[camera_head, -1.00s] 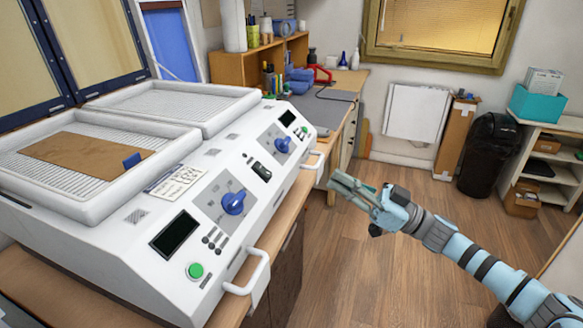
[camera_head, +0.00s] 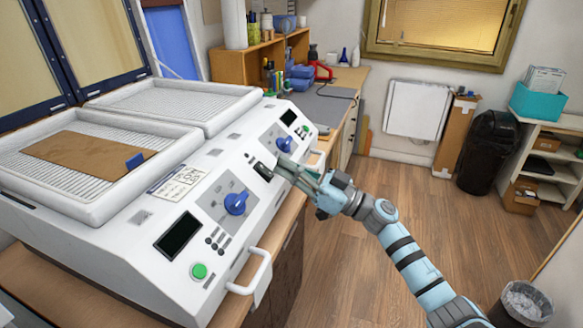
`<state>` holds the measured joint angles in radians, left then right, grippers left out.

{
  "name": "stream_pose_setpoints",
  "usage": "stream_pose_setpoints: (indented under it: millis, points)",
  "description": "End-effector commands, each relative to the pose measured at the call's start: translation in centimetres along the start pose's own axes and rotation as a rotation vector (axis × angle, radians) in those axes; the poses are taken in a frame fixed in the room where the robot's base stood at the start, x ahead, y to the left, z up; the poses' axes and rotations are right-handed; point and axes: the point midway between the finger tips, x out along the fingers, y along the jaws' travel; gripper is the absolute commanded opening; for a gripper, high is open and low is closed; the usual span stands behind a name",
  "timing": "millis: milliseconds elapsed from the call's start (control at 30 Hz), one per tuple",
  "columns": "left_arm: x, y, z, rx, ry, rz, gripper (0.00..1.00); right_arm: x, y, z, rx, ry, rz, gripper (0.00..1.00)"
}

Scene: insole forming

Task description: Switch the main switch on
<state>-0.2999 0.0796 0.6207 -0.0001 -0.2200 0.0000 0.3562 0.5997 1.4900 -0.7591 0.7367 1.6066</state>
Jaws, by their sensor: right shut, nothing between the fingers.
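The white forming machine (camera_head: 130,222) fills the left of the head view. Its black main switch (camera_head: 263,171) sits on the sloped front panel between two blue knobs, the near one (camera_head: 236,203) and the far one (camera_head: 284,144). My right gripper (camera_head: 281,165) is shut and empty, its fingertips just right of the switch. I cannot tell whether they touch the switch or panel. The switch's position is too small to read. Both displays, the near one (camera_head: 178,236) and the far one (camera_head: 288,117), are dark. My left gripper is not in view.
A front handle (camera_head: 262,270) sticks out from the machine near its green button (camera_head: 199,271). A brown sheet (camera_head: 88,153) lies on the near tray. A bench with bottles stands behind. The floor (camera_head: 350,260) to the right is open, with a waste bin (camera_head: 520,303) at bottom right.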

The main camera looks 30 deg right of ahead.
Motion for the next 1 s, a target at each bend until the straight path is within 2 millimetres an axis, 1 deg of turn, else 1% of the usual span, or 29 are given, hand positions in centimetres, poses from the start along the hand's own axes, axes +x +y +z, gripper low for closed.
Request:
stream_pose_setpoints:
  millis: [33, 100, 433, 467, 533, 633, 667, 700, 867, 1000]
  points:
    - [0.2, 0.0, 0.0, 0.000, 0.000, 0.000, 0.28, 0.0, 0.0, 0.5, 0.001, 0.000, 0.001, 0.00]
    - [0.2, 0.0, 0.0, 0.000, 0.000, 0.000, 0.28, 0.1, 0.0, 0.7, 0.000, 0.000, 0.001, 0.00]
    - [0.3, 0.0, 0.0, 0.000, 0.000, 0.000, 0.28, 0.1, 0.0, 0.9, -0.002, 0.003, 0.001, 0.00]
    - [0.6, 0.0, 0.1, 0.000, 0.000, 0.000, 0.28, 0.1, 0.0, 1.1, -0.001, 0.010, 0.001, 0.00]
    - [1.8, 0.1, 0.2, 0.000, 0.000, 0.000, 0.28, -0.1, 0.0, 1.9, 0.000, 0.042, 0.000, 0.00]
    - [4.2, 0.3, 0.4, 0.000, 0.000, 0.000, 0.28, -0.3, 0.0, 3.2, 0.001, 0.127, 0.001, 0.00]
    - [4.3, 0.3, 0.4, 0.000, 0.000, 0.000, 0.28, -0.2, 0.0, 3.0, 0.000, 0.144, 0.000, 0.00]
    - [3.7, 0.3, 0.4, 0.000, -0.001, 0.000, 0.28, -0.1, 0.0, 2.4, -0.002, 0.139, 0.000, 0.00]
    - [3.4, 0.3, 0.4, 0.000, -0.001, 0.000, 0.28, 0.1, 0.0, 2.2, -0.002, 0.136, 0.000, 0.00]
    - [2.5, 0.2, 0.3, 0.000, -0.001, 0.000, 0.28, 0.0, 0.0, 1.4, -0.001, 0.136, -0.003, 0.00]
